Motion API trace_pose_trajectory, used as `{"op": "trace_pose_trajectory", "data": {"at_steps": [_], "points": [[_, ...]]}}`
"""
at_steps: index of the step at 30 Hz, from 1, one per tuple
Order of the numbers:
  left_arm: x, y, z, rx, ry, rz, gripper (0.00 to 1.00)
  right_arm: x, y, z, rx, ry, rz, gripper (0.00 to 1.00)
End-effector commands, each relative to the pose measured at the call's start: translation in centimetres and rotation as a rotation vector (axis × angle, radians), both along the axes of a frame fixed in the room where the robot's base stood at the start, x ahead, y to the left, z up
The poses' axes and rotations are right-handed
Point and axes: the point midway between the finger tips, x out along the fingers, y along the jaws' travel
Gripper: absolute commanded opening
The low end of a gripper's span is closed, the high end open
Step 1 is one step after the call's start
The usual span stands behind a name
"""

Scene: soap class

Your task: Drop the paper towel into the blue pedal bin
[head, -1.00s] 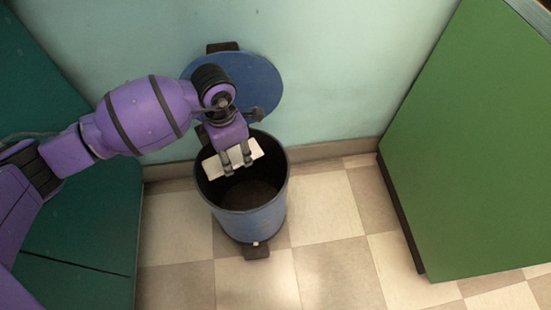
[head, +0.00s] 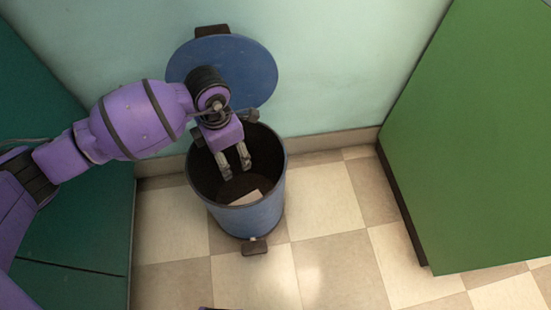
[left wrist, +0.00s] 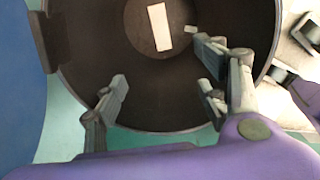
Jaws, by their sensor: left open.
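The blue pedal bin (head: 238,185) stands on the floor by the wall with its round blue lid (head: 240,65) raised against the wall. The white paper towel (head: 246,198) is inside the bin, low down, apart from my gripper. In the left wrist view the towel (left wrist: 160,27) shows as a pale strip against the dark bin floor. My left gripper (head: 235,170) is open and empty, with its fingertips over the bin's mouth. In the left wrist view its fingers (left wrist: 160,95) are spread wide.
A dark green cabinet (head: 75,235) stands on the left and a brighter green cabinet (head: 460,140) on the right. The checkered floor (head: 325,220) between the bin and the right cabinet is clear. The bin's pedal (head: 254,247) sticks out at its front.

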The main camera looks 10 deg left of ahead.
Motion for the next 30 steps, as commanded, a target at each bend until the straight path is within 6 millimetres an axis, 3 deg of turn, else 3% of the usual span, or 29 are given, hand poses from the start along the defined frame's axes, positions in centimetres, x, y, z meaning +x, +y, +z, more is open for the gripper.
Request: {"op": "trace_pose_trajectory", "data": {"at_steps": [8,21,30], "points": [[0.0,0.1,0.7,0.001,0.0,0.001,0.66,0.2,-0.2,0.0,-0.003,-0.004,0.002,0.0],[0.1,0.0,9.4,0.0,-0.002,-0.001,0.66,0.0,-0.1,0.0,-0.001,-0.001,0.0,0.0],[0.0,0.0,12.0,0.0,0.0,0.001,0.66,0.0,-0.1,0.0,-0.001,0.0,0.0,0.0]]}}
